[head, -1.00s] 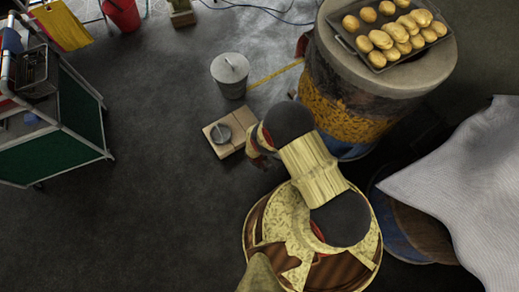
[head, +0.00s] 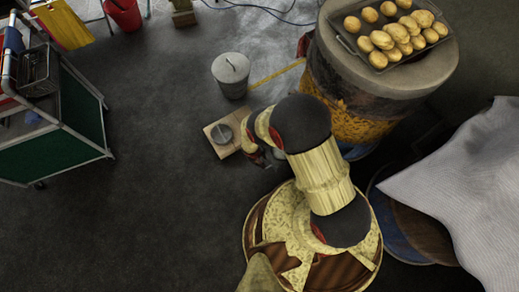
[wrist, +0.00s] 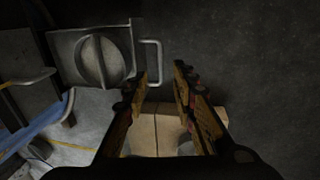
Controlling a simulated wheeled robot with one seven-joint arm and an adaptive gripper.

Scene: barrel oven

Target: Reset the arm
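My arm reaches up from my base in the head view, its elbow bent over the floor in front of the barrel oven (head: 345,110). My gripper (head: 264,158) is partly hidden beneath the arm, just right of a tan slab (head: 212,146) with a grey round object (head: 223,133) on it. In the wrist view, my gripper (wrist: 162,76) has its two fingers apart with nothing held between them. A tan surface (wrist: 157,120) shows below and beyond the fingers.
A lidded grey bucket (head: 231,76) stands behind the slab. A black tray (head: 356,45) with several potato-like rolls sits on the oven top. A green-sided cart (head: 58,152) is at left, a red bucket (head: 123,14) behind. A pale cloth (head: 468,180) hangs at right. Floor at centre-left is clear.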

